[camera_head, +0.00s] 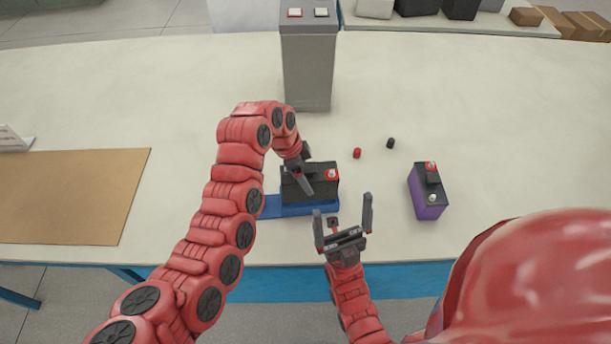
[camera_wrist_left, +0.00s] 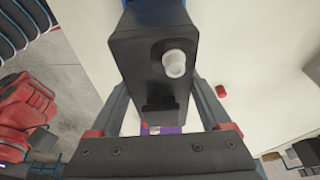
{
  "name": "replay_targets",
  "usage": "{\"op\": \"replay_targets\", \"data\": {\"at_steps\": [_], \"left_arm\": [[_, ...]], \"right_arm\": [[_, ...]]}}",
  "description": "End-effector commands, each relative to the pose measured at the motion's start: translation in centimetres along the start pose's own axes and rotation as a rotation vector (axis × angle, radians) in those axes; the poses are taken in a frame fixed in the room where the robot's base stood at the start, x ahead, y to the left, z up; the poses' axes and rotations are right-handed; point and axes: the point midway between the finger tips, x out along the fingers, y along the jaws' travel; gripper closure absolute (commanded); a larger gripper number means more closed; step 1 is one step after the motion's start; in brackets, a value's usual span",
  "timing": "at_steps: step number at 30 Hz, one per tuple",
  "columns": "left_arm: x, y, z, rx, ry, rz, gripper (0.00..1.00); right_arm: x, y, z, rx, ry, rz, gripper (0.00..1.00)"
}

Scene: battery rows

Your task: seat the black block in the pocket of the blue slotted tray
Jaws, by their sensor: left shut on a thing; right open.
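The black block (camera_head: 317,188), with a red terminal on top, is at the blue slotted tray (camera_head: 270,207) near the table's front edge. My left gripper (camera_head: 302,178) is shut on the block from above. In the left wrist view the block (camera_wrist_left: 150,60) sits between the fingers and shows a white terminal. The block hides most of the tray, including the pocket; I cannot tell whether the block is in it or just above it. My right gripper (camera_head: 342,222) is open and empty, just in front of the tray.
A purple and black battery (camera_head: 427,192) stands to the right. A red cap (camera_head: 357,153) and a black cap (camera_head: 390,143) lie behind the tray. A grey pillar (camera_head: 307,70) stands at the back. A brown mat (camera_head: 70,195) lies at left.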

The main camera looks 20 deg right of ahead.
Motion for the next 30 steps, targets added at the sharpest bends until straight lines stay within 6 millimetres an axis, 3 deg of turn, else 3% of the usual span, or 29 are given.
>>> {"op": "replay_targets", "data": {"at_steps": [30], "left_arm": [[-0.2, -0.1, -0.1, 0.002, 0.003, -0.004, 1.0]], "right_arm": [[-1.0, -0.1, 0.2, 0.0, 0.0, 0.0, 0.0]]}}
